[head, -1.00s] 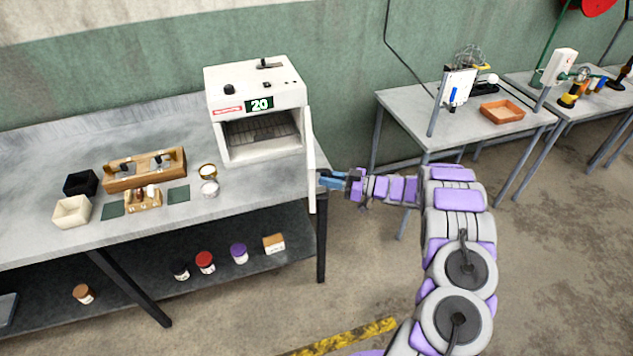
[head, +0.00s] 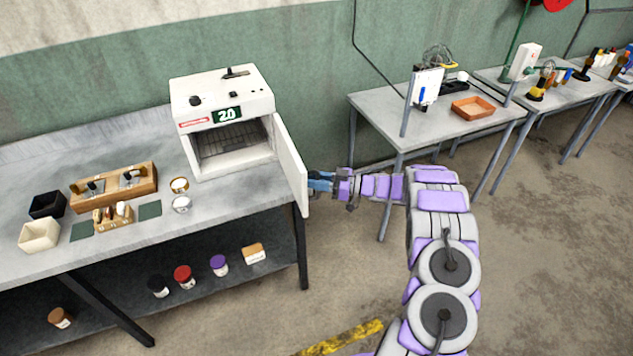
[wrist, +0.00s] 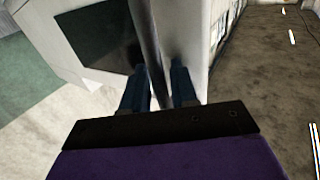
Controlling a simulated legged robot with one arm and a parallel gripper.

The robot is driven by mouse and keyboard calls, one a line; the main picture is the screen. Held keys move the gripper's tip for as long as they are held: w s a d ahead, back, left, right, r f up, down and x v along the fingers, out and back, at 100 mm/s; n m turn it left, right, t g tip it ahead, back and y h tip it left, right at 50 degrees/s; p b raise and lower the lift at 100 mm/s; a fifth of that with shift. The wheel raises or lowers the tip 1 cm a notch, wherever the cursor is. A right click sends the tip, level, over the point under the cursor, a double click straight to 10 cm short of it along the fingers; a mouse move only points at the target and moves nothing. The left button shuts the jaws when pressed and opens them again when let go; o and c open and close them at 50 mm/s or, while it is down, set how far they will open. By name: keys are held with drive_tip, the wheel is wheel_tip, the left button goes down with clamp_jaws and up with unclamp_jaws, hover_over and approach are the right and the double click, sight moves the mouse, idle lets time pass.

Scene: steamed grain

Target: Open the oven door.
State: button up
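The white oven (head: 225,100) stands on the right end of the grey bench, its display reading 20. Its door (head: 291,168) is swung wide open to the right, and the cavity with a wire rack (head: 232,140) shows. My gripper (head: 318,182) is at the outer side of the door, near its free edge. In the wrist view, the two blue fingers of my gripper (wrist: 160,88) stand close on both sides of a dark upright bar (wrist: 152,45), the door handle. The handle is hidden behind the door in the head view.
The bench (head: 165,222) holds a wooden rack (head: 115,185), a black box (head: 47,205), a cream box (head: 39,234) and small round containers near the oven. Jars stand on the lower shelf. Another table (head: 430,125) is at the right. Open floor lies between.

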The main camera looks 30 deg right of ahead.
drive_tip(key=shift+o, duration=0.4)
drive_tip(key=shift+w+a, duration=0.1)
drive_tip(key=shift+a, duration=0.25)
drive_tip(key=shift+s+a+r, duration=0.15)
drive_tip(key=shift+s+a, duration=0.05)
drive_tip(key=shift+a, duration=0.4)
drive_tip(key=p+v, duration=0.1)
drive_tip(key=v, duration=1.6)
drive_tip(key=shift+d, duration=0.45)
drive_tip(key=shift+a, duration=0.25)
drive_tip(key=shift+w, duration=0.1)
